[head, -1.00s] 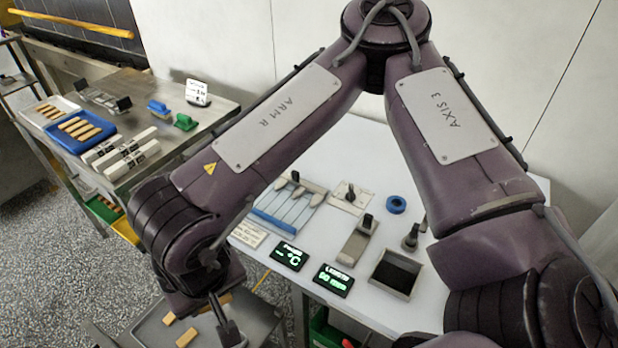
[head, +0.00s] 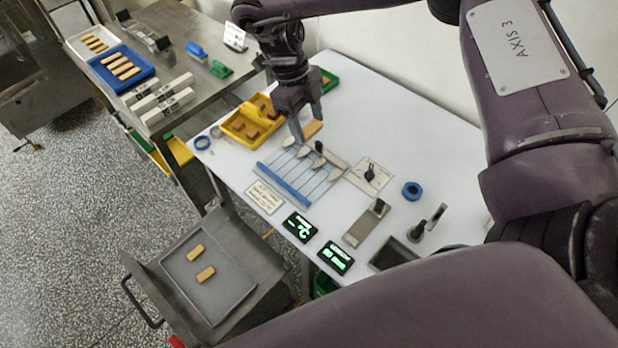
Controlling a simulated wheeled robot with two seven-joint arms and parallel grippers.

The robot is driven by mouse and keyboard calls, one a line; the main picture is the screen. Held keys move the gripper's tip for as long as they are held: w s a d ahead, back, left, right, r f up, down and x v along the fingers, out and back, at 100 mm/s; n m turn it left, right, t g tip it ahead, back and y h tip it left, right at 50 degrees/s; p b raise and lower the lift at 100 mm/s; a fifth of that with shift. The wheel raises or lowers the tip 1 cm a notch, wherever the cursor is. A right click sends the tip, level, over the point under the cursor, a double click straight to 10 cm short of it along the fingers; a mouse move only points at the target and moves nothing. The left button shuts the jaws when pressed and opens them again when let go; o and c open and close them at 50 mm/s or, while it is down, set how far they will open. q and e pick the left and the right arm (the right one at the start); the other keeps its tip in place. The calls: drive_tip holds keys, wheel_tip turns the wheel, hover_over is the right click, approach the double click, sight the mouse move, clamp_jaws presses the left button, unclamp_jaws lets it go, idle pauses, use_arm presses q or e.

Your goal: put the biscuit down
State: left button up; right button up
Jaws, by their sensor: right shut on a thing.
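My right gripper (head: 304,126) is shut on a tan biscuit (head: 313,129). It holds the biscuit over the white table, at the far end of a blue-edged rack (head: 284,190) of thin rods with pale, pointed pieces. I cannot tell whether the biscuit touches anything below it. To the left of the gripper is a yellow tray (head: 229,133) with several brown pieces in it. Two more biscuits, one (head: 195,253) behind the other (head: 206,274), lie apart in a grey tray (head: 237,291) on the low cart. My left gripper is not in view.
Two dark displays (head: 335,257) with green figures stand at the table's front edge. A dial plate (head: 370,175), a blue ring (head: 412,190) and a dark box (head: 393,254) are to the right. A blue tray (head: 110,81) of biscuits is on the steel side table.

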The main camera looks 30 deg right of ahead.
wheel_tip(320, 180, down, 16)
drive_tip(key=shift+r, duration=0.1)
wheel_tip(320, 180, down, 3)
drive_tip(key=shift+f+b, duration=0.15)
drive_tip(key=shift+b, duration=0.25)
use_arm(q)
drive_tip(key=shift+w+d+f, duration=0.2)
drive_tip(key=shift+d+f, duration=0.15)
use_arm(e)
drive_tip(key=shift+f, duration=0.25)
drive_tip(key=shift+f+b, duration=0.65)
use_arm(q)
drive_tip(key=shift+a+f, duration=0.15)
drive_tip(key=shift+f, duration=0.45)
use_arm(e)
drive_tip(key=o, duration=0.8)
drive_tip(key=shift+r, duration=0.1)
drive_tip(key=shift+c, duration=0.2)
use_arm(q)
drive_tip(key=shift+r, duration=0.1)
